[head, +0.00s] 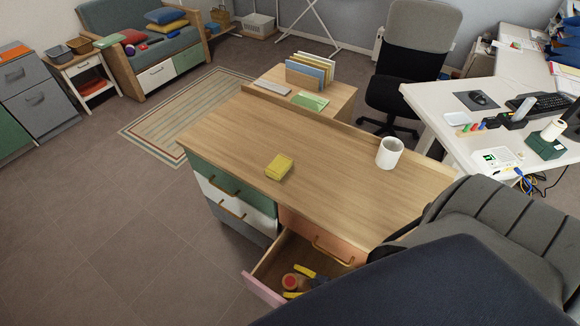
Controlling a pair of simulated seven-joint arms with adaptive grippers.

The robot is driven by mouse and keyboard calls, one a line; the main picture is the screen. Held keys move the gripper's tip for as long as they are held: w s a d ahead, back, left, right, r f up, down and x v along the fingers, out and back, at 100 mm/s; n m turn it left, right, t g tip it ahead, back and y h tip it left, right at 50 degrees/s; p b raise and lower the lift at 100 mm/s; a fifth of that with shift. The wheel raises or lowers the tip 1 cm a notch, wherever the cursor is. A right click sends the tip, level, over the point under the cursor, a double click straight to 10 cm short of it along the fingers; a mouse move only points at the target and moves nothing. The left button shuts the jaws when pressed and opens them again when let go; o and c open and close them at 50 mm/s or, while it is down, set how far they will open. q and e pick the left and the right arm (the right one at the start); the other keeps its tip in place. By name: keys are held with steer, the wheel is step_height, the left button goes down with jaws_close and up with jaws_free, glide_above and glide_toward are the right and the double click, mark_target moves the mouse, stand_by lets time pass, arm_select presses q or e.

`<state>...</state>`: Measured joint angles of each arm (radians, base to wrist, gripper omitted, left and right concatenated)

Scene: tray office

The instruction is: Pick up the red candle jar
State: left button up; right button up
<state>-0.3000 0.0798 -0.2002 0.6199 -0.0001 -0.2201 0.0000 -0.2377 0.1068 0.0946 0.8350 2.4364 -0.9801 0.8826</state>
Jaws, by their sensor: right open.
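The red candle jar (289,281) is inside an open drawer (265,287) at the front of the wooden desk (330,160). Its round red top shows. My right gripper (299,282) reaches into the drawer from the right, with one yellow fingertip on the far side of the jar and one on the near side. It is open; whether the fingers touch the jar I cannot tell. My right arm hides part of the drawer and the gripper's body. My left gripper is not in view.
A yellow block (279,167) and a white mug (389,153) stand on the desk top, which is otherwise mostly clear. The orange drawer front (318,236) is close above the open drawer. A white desk (500,110) with electronics stands at right.

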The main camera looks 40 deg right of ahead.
steer(key=shift+w+a+f, duration=0.2)
steer(key=shift+w+a, duration=0.1)
steer(key=shift+w, duration=0.1)
steer(key=c, duration=1.5)
steer(key=shift+c, duration=0.4)
steer(key=shift+r, duration=0.15)
